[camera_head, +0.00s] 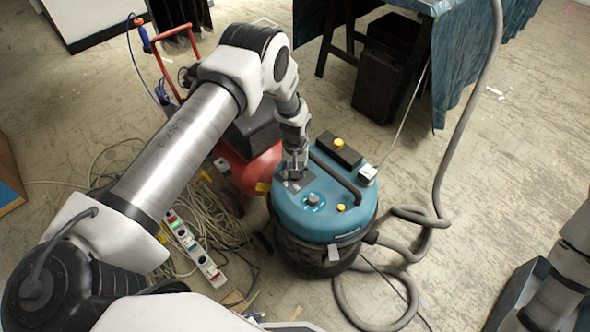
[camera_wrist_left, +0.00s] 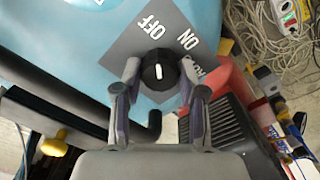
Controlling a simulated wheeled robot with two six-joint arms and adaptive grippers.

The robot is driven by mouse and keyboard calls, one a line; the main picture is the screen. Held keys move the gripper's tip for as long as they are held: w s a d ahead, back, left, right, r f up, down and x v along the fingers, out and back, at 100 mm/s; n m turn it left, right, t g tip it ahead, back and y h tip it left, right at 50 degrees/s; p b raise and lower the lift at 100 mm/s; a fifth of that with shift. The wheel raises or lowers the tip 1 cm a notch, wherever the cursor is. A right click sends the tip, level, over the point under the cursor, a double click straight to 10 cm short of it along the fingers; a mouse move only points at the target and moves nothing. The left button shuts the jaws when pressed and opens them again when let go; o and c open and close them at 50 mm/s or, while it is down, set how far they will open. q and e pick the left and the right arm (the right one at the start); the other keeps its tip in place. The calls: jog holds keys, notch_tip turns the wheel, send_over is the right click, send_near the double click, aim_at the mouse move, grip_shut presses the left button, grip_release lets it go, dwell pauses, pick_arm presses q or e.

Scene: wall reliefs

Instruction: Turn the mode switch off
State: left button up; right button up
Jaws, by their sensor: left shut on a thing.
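The mode switch (camera_wrist_left: 158,72) is a round black knob with a short white mark. It sits on a dark grey plate (camera_wrist_left: 125,45) with the words OFF and ON. Which word the mark points to is not clear. The plate is on top of the round blue vacuum machine (camera_head: 325,215). My left gripper (camera_wrist_left: 160,68) is shut on the knob, with one finger on each side. In the head view my left gripper (camera_head: 294,172) reaches down to the machine's lid and hides the knob. My right arm shows at the right edge, but its gripper is not in view.
A grey hose (camera_head: 440,190) rises right of the machine and coils on the floor. A red machine (camera_head: 255,168), tangled cables (camera_head: 215,225) and a power strip (camera_head: 195,245) lie left. A blue-draped table (camera_head: 465,50) stands behind.

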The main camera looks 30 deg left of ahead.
pick_arm(q)
jog(key=shift+s+n, duration=0.1)
jog(key=shift+n, duration=0.5)
jog(key=shift+f, duration=0.1)
jog(key=o, duration=1.1)
jog(key=shift+o, duration=0.2)
jog(key=shift+r, duration=0.35)
notch_tip(320, 180, up, 12)
jog(key=shift+f, duration=0.25)
